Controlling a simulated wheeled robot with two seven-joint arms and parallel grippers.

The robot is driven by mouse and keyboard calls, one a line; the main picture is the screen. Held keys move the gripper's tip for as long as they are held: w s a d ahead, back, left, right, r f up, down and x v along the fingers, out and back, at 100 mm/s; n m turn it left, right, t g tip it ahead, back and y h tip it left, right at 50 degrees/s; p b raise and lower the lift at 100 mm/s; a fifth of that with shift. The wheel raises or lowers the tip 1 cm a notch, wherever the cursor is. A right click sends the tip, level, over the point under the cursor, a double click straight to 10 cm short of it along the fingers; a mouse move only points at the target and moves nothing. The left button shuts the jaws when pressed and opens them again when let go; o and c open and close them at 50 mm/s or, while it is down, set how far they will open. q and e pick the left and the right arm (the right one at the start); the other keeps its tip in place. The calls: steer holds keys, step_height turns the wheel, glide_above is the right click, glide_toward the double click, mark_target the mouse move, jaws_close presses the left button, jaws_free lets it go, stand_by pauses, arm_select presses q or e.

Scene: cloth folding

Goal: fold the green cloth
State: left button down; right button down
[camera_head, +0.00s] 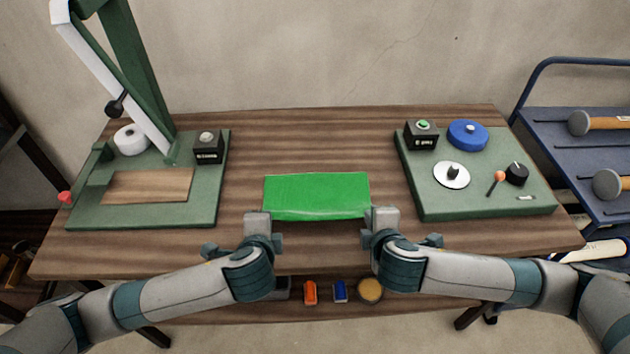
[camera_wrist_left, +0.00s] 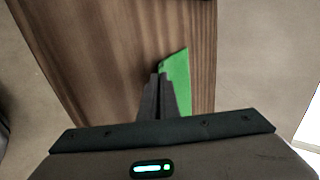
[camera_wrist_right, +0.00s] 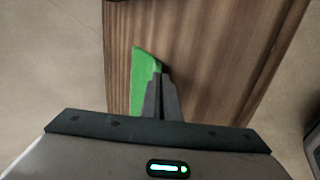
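The green cloth (camera_head: 317,192) lies as a wide, flat rectangle in the middle of the wooden table, its near edge slightly raised and curved. My left gripper (camera_head: 268,216) is at its near left corner, and my right gripper (camera_head: 371,213) is at its near right corner. In the left wrist view the fingers (camera_wrist_left: 158,80) are together, with the cloth (camera_wrist_left: 178,75) coming out at their tips. In the right wrist view the fingers (camera_wrist_right: 160,78) are likewise together at the cloth's edge (camera_wrist_right: 142,80). The cloth's near corners are partly hidden by the grippers.
A green press stand (camera_head: 90,213) with a black button box (camera_head: 208,148) is at the left. A green panel (camera_head: 480,207) with a blue disc (camera_head: 467,135) and knobs is at the right. The table (camera_head: 300,135) behind the cloth is clear. Small items lie on a lower shelf.

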arm_select(q)
steer(key=shift+s+f, duration=0.1)
steer(key=shift+f, duration=0.1)
arm_select(e)
steer(key=shift+s+f, duration=0.15)
steer(key=shift+f, duration=0.05)
arm_select(q)
steer(key=c, duration=1.7)
jaws_free()
arm_select(e)
steer(key=c, duration=1.7)
jaws_free()
